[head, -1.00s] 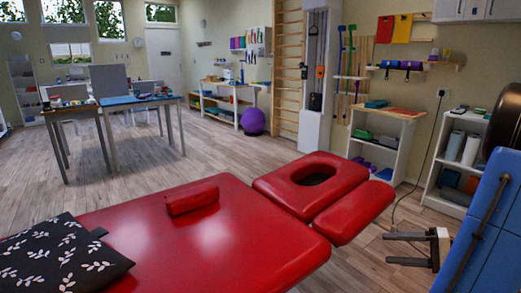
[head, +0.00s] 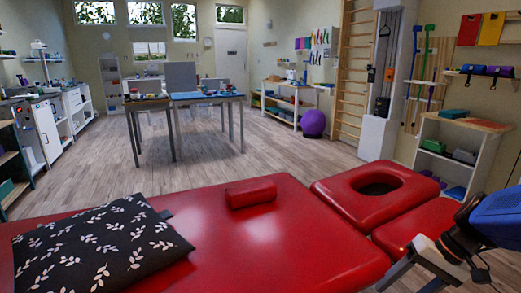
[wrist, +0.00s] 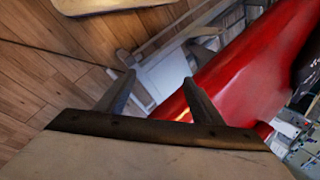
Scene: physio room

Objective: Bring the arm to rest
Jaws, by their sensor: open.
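My gripper (head: 412,280) is at the lower right of the head view, by the near right side of the red treatment table (head: 330,250). Its fingers point down and left and run partly out of the frame. In the wrist view my gripper (wrist: 158,92) shows two fingers spread apart with nothing between them. The red table edge (wrist: 240,75) lies behind and right of the fingers there. Whether the gripper touches the table cannot be told.
A black leaf-patterned pillow (head: 100,245) and a small red bolster (head: 250,193) lie on the table. A white shelf (head: 455,160) stands at the right. Wooden floor (head: 200,180) is clear beyond the table, up to a desk (head: 205,97).

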